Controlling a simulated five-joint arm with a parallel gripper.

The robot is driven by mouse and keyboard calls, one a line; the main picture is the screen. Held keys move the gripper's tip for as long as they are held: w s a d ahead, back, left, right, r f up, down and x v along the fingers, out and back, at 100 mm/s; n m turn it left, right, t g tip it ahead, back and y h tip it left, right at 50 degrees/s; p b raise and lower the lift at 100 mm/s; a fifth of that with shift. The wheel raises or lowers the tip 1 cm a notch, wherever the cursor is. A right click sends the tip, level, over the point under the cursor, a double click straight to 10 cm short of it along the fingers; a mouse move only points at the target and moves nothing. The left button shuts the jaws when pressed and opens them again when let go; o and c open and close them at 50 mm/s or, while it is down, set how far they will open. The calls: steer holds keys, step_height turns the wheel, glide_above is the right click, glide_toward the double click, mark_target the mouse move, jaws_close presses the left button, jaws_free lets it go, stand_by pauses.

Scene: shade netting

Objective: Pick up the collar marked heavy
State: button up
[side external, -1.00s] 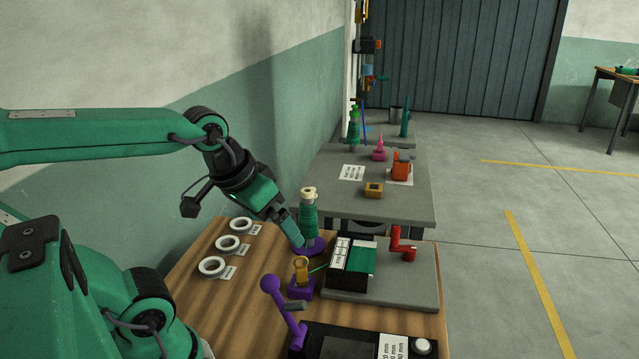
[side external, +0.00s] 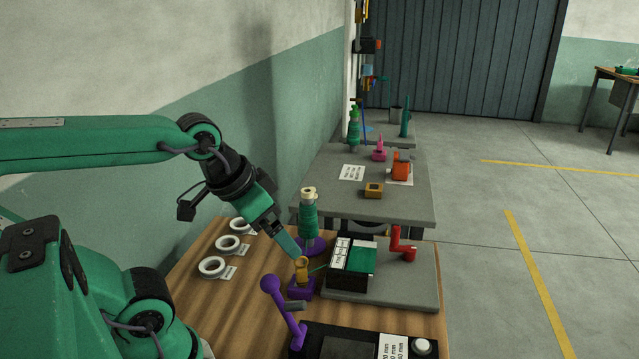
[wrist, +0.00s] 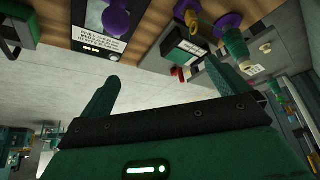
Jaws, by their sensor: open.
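Three white ring collars lie in a row on the wooden table's left side: a near collar (side external: 202,271), a middle collar (side external: 218,246) and a far collar (side external: 234,226). Each has a small tag beside it, too small to read, so I cannot tell which is marked heavy. My gripper (side external: 293,252) is to the right of the collars, in front of the green spool and close to the yellow guide. My gripper also shows in the wrist view (wrist: 168,85), fingers apart with nothing between them. No collar is visible there.
The green thread spool (side external: 308,222) stands on a purple base. The yellow guide (side external: 302,272) sits on a purple block. A purple lever (side external: 284,305), a black box with green top (side external: 359,260) and a red crank (side external: 399,240) stand nearby. Bare wood lies right of the collars.

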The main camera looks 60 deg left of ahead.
stand_by(0.3)
steer(key=c, duration=1.5)
steer(key=shift+c, duration=0.2)
